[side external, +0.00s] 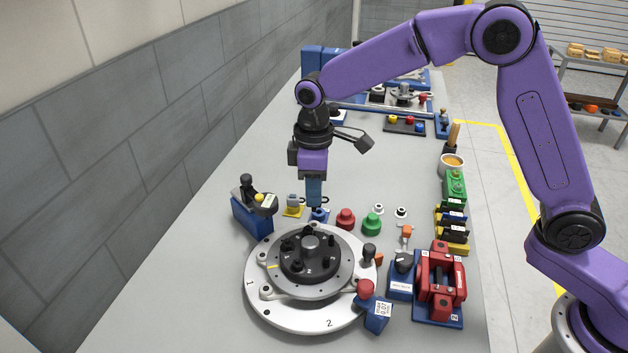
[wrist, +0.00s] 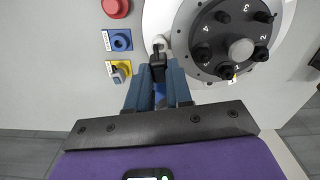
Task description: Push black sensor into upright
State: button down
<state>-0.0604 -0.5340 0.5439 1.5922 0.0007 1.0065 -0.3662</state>
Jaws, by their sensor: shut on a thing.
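My gripper (side external: 314,203) points down at the far edge of the round chassis fixture (side external: 262,305). In the wrist view the fingers (wrist: 158,88) are shut on a small black piece (wrist: 158,68), which appears to be the black sensor. Its tip is close to a pale round upright (wrist: 160,43) at the rim of the fixture's disc. I cannot tell whether they touch. In the side view the sensor is hard to make out at the fingertips. The fixture's dark hub (wrist: 203,45) carries several black pegs and numbers.
A blue square holder (wrist: 118,40) and a yellow one (wrist: 120,72) lie beside the fingers. Red (side external: 345,219) and green (side external: 372,223) knobs stand right of the gripper. A blue block (side external: 252,216) stands left, and a red clamp (side external: 440,283) right. The table's left strip is clear.

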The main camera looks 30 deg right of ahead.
aim_at(314, 209)
jog(key=shift+f, duration=1.3)
jog(key=shift+f, duration=0.1)
jog(key=shift+f, duration=0.55)
jog(key=shift+f, duration=0.85)
jog(key=c, duration=1.4)
grip_release()
jog(key=shift+o, duration=0.2)
jog(key=shift+r, duration=0.2)
jog(key=shift+r, duration=1.35)
